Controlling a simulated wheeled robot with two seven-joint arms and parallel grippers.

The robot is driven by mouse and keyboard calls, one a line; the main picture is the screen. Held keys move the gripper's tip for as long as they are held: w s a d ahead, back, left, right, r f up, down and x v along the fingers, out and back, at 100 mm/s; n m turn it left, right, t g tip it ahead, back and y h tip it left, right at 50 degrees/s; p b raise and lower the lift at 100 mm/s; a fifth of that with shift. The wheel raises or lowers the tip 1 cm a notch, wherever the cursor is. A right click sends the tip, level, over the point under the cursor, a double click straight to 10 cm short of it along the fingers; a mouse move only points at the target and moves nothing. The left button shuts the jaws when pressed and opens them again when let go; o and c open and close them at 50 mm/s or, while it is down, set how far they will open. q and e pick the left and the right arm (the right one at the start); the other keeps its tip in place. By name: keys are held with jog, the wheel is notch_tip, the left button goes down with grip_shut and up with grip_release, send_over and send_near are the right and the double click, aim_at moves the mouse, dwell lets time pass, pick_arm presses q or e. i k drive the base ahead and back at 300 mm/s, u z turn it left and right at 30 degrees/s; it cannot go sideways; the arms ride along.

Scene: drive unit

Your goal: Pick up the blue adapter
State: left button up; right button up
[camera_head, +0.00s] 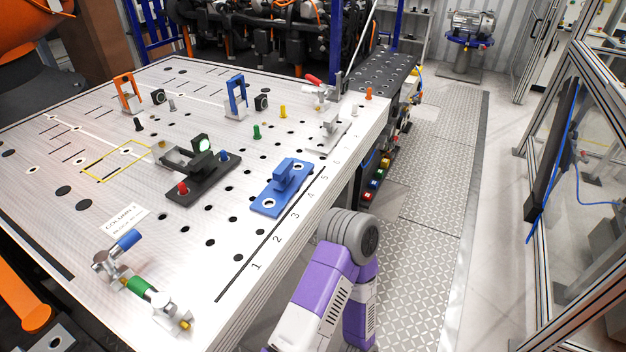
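A blue flat plate with an upright block and two light round holes, which looks like the blue adapter (268,204), lies on the perforated metal table near its right edge, beside the printed numbers. A second blue part, an upright blue frame (236,97), stands farther back on a pale base. A purple and white arm section of mine with a grey round joint shows at the bottom, in front of the table's right edge, apart from the blue plate. No fingertips of either gripper are in view.
A black fixture (204,184) with a red knob stands left of the blue plate. A toggle clamp (331,128) stands behind it. A fitting with blue and green sleeves (138,285) is at front left. An orange frame (127,93) stands farther back.

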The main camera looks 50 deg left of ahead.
aim_at(287, 180)
jog(key=i, duration=0.3)
jog(key=u, duration=0.9)
